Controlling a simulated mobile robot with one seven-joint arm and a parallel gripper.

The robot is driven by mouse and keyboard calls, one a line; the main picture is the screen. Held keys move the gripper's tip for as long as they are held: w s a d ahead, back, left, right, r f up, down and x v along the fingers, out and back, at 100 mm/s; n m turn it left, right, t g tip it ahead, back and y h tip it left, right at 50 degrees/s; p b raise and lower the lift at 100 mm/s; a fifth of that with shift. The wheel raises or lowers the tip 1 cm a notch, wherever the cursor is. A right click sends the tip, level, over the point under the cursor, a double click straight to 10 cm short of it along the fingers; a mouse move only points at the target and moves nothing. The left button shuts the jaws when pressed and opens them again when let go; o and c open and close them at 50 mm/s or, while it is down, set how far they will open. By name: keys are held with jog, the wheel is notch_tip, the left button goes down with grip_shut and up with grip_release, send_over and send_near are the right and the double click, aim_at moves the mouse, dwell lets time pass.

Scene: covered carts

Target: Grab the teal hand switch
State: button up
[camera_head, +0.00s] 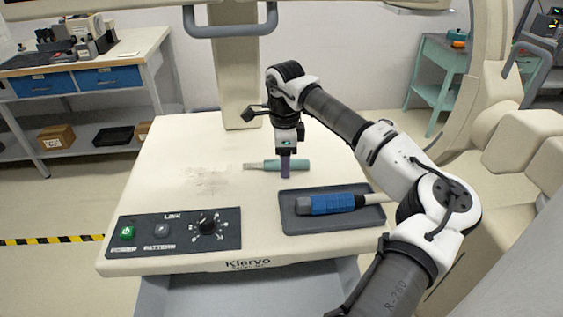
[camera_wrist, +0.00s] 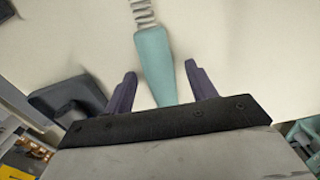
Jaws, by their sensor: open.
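The teal hand switch (camera_head: 287,164) lies on the cream top of the cart (camera_head: 165,150), with its pale coiled cord end pointing left. My gripper (camera_head: 285,168) points down over it in the head view, and its fingers hide part of the handle. In the wrist view the teal hand switch (camera_wrist: 155,62) runs between the two purple fingers of my open gripper (camera_wrist: 157,78). A gap shows on each side of the handle, wider on the right. The coiled cord shows at the top, and the handle's near end is hidden behind the gripper body.
A dark tray (camera_head: 340,222) with a blue-handled tool (camera_head: 330,204) sits just in front of the switch on the cart. A control panel (camera_head: 170,232) with a knob is at the front left. The cart top left of the switch is clear apart from a stain.

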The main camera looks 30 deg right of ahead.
jog(key=shift+r, duration=0.1)
jog(key=c, duration=1.1)
